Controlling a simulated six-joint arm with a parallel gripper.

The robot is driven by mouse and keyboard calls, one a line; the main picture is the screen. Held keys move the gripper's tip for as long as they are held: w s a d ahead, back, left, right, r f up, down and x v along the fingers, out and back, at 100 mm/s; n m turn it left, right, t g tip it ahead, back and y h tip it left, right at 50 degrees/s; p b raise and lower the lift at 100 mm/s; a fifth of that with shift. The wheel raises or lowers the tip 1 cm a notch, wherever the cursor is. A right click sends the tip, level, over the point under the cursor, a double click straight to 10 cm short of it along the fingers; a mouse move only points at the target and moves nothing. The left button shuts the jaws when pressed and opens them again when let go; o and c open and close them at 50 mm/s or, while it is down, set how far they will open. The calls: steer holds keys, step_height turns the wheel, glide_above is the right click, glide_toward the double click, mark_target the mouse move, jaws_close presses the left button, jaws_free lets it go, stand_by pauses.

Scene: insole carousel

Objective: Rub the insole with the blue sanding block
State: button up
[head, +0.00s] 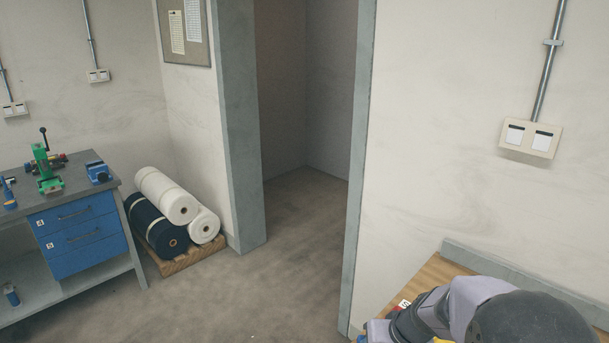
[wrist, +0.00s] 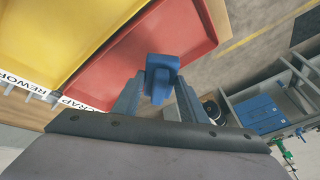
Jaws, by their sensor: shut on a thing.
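In the wrist view, my gripper (wrist: 159,84) is shut on the blue sanding block (wrist: 162,64), with one grey finger on each side of it. The block is at the fingertips, and part of it is hidden between the fingers. Behind it in the picture is a red tray labelled SCRAP (wrist: 112,76); I cannot tell the gap between block and tray. I see no insole in either view. In the head view my arm shows at the bottom right, but my gripper is out of sight.
A yellow tray labelled REWORK (wrist: 50,40) adjoins the red one. In the head view, a wooden worktop (head: 432,272) with a grey back edge is at lower right.

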steer(key=shift+s+a+f+n, duration=0.15)
steer(key=shift+s+a+n, duration=0.15)
steer(key=shift+s+a, duration=0.45)
steer(key=shift+w+a, duration=0.1)
steer(key=shift+w, duration=0.05)
